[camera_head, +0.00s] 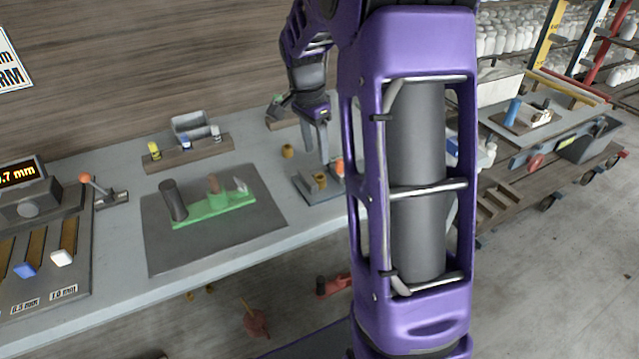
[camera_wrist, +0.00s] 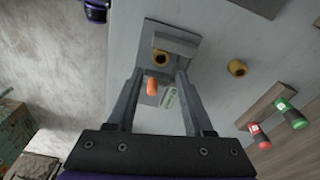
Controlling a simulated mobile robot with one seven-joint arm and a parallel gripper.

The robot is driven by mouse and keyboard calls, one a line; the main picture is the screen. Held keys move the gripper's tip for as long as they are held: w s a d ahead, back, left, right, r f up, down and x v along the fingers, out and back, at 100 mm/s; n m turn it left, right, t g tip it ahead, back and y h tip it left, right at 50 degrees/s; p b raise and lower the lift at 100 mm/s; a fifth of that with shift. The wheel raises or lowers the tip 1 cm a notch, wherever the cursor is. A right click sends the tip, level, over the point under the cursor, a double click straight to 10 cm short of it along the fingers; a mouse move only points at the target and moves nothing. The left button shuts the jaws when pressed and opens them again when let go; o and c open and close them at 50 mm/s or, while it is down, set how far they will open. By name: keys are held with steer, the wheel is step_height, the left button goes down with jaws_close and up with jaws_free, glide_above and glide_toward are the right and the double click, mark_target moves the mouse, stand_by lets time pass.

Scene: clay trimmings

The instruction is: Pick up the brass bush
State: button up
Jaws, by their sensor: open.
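Two small brass-coloured rings are in view, and I cannot tell from looks alone which is meant by the brass bush. One brass bush (camera_head: 287,151) stands loose on the bench; it also shows in the wrist view (camera_wrist: 237,68), right of my fingers. The other brass ring (camera_head: 320,181) sits on a grey fixture (camera_head: 303,188); it also shows in the wrist view (camera_wrist: 161,58), ahead of and between my fingertips. My gripper (camera_head: 317,146) is open and empty, pointing down above the fixture. It also shows in the wrist view (camera_wrist: 160,74).
An orange knob (camera_wrist: 152,86) rises from the fixture between my fingers. A wooden rack (camera_head: 187,151) with coloured-capped pieces stands behind. A grey mat (camera_head: 215,245) with a green base (camera_head: 215,213) lies left. My purple arm hides part of the bench.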

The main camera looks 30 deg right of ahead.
mark_target(320, 181)
steer(key=f, duration=0.5)
steer(key=d+f+b, duration=0.1)
steer(key=f, duration=0.2)
steer(key=shift+w, duration=0.2)
jaws_close()
